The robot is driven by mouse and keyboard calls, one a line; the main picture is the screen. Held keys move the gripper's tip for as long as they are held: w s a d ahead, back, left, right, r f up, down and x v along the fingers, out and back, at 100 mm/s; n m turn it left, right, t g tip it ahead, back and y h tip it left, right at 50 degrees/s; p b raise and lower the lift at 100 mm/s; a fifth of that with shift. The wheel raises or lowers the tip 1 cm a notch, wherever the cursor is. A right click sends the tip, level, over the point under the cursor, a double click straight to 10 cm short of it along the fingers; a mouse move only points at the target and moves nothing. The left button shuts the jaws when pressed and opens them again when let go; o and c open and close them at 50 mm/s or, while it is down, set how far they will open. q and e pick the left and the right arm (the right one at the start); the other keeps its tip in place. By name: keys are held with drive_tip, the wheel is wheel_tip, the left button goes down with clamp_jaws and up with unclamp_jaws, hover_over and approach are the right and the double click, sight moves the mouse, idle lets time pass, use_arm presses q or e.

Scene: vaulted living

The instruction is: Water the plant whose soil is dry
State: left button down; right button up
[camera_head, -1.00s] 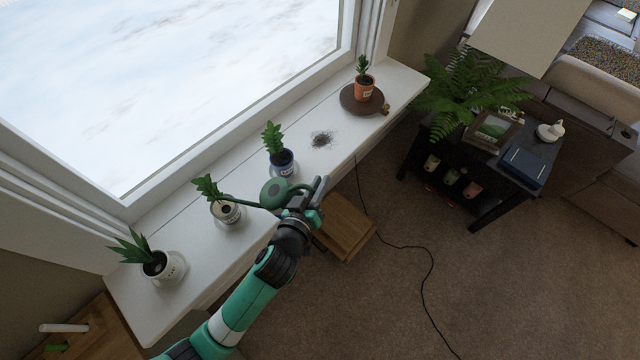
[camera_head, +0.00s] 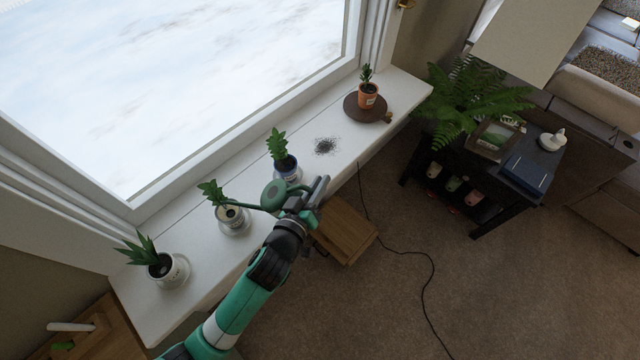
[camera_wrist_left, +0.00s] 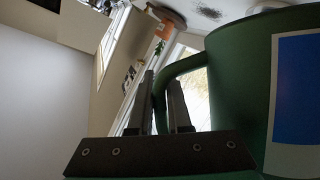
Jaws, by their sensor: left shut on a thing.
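My left gripper (camera_head: 318,192) is shut on the handle of a green watering can (camera_head: 274,194), which hangs over the front of the white windowsill (camera_head: 190,318). The can's body also fills the right of the left wrist view (camera_wrist_left: 238,75). Its thin spout points left to the second plant (camera_head: 211,193), whose pale pot (camera_head: 236,224) shows light tan soil. The spout tip is at or just over that pot's rim; no water is visible. Dark soil shows in the leftmost white pot (camera_head: 178,274) and in the blue-and-white pot (camera_head: 289,175). A terracotta pot (camera_head: 368,97) stands at the far right. My right gripper is out of view.
The terracotta pot stands on a round dark board (camera_head: 355,112). Loose dark soil (camera_head: 325,146) lies on the sill. A wooden stool (camera_head: 345,232) stands below the sill, near my gripper. A black cord (camera_head: 432,285) crosses the carpet. A dark side table (camera_head: 478,208) stands right.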

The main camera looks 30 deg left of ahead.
use_arm(q)
drive_tip(key=shift+s+a+r+n+p, duration=0.15)
drive_tip(key=shift+r+n+p, duration=0.2)
drive_tip(key=shift+r, duration=0.5)
drive_tip(key=shift+s+a+r+n+t+p, duration=0.55)
drive_tip(key=shift+a+r+n+p, duration=0.5)
drive_tip(key=shift+r, duration=1.2)
drive_tip(key=w+d+f+m+g+y+b, duration=0.1)
drive_tip(key=w+d+f+m+g+b, duration=0.1)
drive_tip(key=f, duration=0.4)
drive_tip(key=w+d+f+m+g+y+b, duration=0.1)
drive_tip(key=w+d+f+m+b, duration=0.1)
drive_tip(key=d+f+m, duration=0.2)
wheel_tip(320, 180, down, 3)
drive_tip(key=shift+d+r+m+g, duration=0.1)
drive_tip(key=shift+d+m+g, duration=0.2)
drive_tip(key=shift+m, duration=0.6)
drive_tip(key=shift+a, duration=0.1)
drive_tip(key=shift+s, duration=0.1)
